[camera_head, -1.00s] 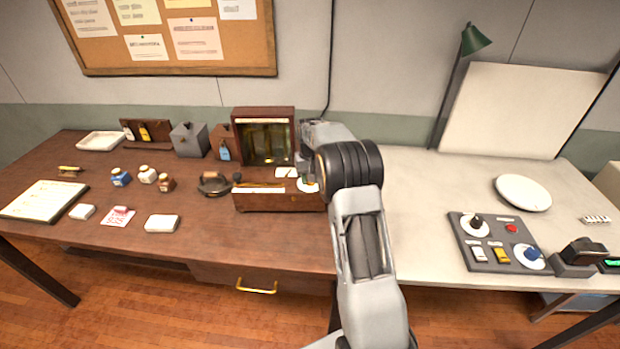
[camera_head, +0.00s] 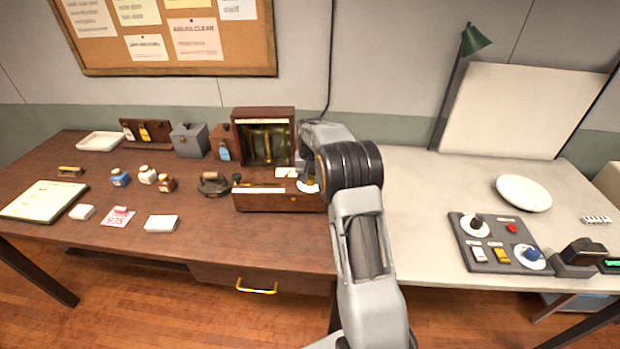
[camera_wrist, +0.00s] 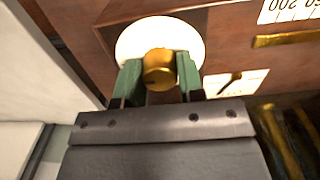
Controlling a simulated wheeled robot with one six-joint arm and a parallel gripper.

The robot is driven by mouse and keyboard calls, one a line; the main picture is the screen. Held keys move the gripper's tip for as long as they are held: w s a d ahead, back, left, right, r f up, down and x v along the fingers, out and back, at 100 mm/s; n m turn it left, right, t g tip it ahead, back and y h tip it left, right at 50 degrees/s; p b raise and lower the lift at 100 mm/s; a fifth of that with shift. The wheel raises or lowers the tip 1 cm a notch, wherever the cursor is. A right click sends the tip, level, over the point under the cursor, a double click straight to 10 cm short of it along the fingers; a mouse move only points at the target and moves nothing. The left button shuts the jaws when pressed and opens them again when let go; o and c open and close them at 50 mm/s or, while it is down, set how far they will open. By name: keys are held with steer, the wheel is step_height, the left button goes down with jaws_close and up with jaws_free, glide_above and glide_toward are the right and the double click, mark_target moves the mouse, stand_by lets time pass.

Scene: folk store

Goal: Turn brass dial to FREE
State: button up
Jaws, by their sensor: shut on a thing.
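The brass dial (camera_wrist: 159,68) is a round brass knob on a white disc (camera_wrist: 185,30) at the right end of the wooden instrument box (camera_head: 270,203). In the wrist view my gripper (camera_wrist: 158,80) has its two green fingers on either side of the knob, shut on it. A small white card with a dark pointer mark (camera_wrist: 237,84) is beside the disc. In the head view my arm hides most of the dial; only part of the white disc shows (camera_head: 307,187). I cannot read any FREE mark or the dial's setting.
A glass-fronted wooden case (camera_head: 265,137) stands just behind the box. A black round-based item (camera_head: 213,184) sits left of it. A grey control panel (camera_head: 497,243) is on the white table at right. The white table's middle is clear.

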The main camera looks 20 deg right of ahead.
steer(key=o, duration=0.9)
step_height(320, 180, up, 14)
steer(key=shift+f+b, duration=0.1)
steer(key=shift+b, duration=0.2)
steer(key=n, duration=0.1)
glide_above(310, 180)
step_height(310, 180, down, 5)
steer(key=shift+d+r, duration=0.1)
steer(key=shift+r, duration=0.1)
steer(key=shift+s+a+r+n+t, duration=0.6)
steer(key=shift+s+a, duration=1.4)
steer(key=shift+s, duration=2.8)
steer(key=shift+s+a+r+n+t, duration=0.25)
steer(key=shift+s+a+n+t, duration=0.5)
steer(key=shift+s+a, duration=2.6)
steer(key=shift+s+a+r+n+t, duration=0.55)
steer(key=shift+s+t, duration=0.3)
steer(key=shift+s, duration=5.35)
